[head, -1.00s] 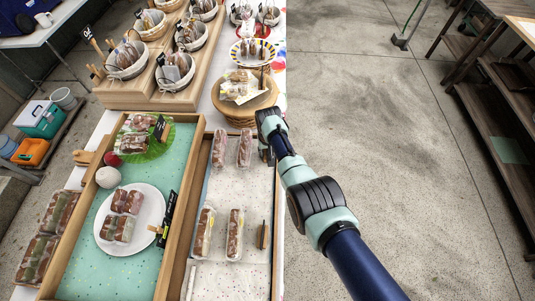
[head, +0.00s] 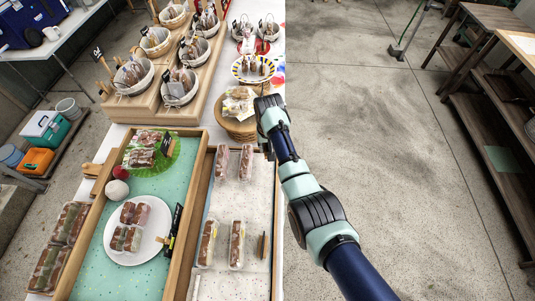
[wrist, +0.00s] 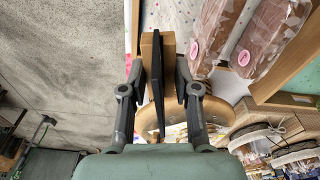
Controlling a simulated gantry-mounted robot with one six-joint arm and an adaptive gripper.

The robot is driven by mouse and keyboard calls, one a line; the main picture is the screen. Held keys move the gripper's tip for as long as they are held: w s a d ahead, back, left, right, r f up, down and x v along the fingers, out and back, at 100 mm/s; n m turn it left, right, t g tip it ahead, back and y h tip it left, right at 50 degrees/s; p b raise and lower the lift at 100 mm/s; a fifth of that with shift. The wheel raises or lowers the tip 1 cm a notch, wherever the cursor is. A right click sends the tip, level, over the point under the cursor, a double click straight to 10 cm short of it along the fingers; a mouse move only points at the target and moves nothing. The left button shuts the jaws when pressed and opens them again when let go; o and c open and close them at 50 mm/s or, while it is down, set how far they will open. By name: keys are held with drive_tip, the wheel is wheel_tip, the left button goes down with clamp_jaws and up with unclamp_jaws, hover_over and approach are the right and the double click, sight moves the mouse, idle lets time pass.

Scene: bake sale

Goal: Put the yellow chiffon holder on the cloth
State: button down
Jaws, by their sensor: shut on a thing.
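In the wrist view my gripper (wrist: 157,90) is shut on a small holder made of a wooden block (wrist: 165,48) and a thin black card (wrist: 157,75) seen edge-on. No writing on it is readable, so I cannot confirm it is the yellow chiffon one. In the head view my gripper end is largely hidden behind my arm, beside the tray's right edge and near the round woven stand (head: 240,129). A white cloth with coloured patches (head: 278,50) covers the table's far right part.
A wooden tray with a speckled white lining (head: 238,205) holds several wrapped cakes and another small holder (head: 262,246). The green-lined tray (head: 88,272) is left of it. A striped plate (head: 237,73) and baskets stand farther back. Open floor lies right of the table.

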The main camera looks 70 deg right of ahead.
wheel_tip(320, 180, up, 7)
drive_tip(key=shift+f+p, duration=0.2)
drive_tip(key=shift+p, duration=0.15)
